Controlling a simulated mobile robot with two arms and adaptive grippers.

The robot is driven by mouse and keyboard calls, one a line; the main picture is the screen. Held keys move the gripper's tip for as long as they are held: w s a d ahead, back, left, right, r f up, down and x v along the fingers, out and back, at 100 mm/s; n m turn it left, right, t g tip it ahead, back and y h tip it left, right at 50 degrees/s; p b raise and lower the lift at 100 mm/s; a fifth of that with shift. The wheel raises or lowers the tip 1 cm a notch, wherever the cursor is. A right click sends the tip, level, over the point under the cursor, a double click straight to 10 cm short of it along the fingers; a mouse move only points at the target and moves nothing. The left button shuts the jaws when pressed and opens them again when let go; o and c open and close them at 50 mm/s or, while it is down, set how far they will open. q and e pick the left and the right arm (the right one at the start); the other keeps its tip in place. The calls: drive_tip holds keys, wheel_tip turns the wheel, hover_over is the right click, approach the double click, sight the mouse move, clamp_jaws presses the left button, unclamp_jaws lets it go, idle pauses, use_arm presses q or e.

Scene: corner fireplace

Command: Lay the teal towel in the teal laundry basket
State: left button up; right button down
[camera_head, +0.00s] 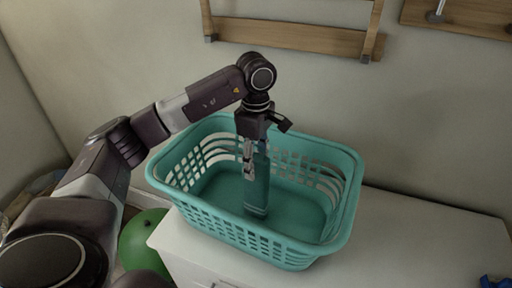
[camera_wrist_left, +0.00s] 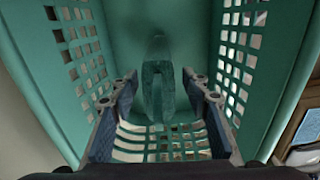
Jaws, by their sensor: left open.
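The teal laundry basket (camera_head: 335,235) stands upright on a white cabinet top, with slotted walls. Its slotted wall also fills much of the left wrist view (camera_wrist_left: 85,45). My left gripper (camera_head: 250,168) reaches down into the basket from above, fingers open. The teal towel (camera_head: 258,188) shows as a narrow upright strip beside and below the fingers, its lower end with a banded edge near the basket floor. In the left wrist view the towel (camera_wrist_left: 155,88) lies between the two spread fingers (camera_wrist_left: 158,92). Whether it touches a finger is unclear. My right gripper is not in view.
The white cabinet top (camera_head: 420,235) is clear to the right of the basket, except for a blue item (camera_head: 494,282) at the far right corner. A green round object (camera_head: 140,238) sits lower left. Wooden wall racks (camera_head: 290,36) hang above and behind.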

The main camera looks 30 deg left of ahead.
use_arm(q)
wheel_tip(320, 180, up, 9)
drive_tip(key=shift+f, duration=0.2)
idle(0.6)
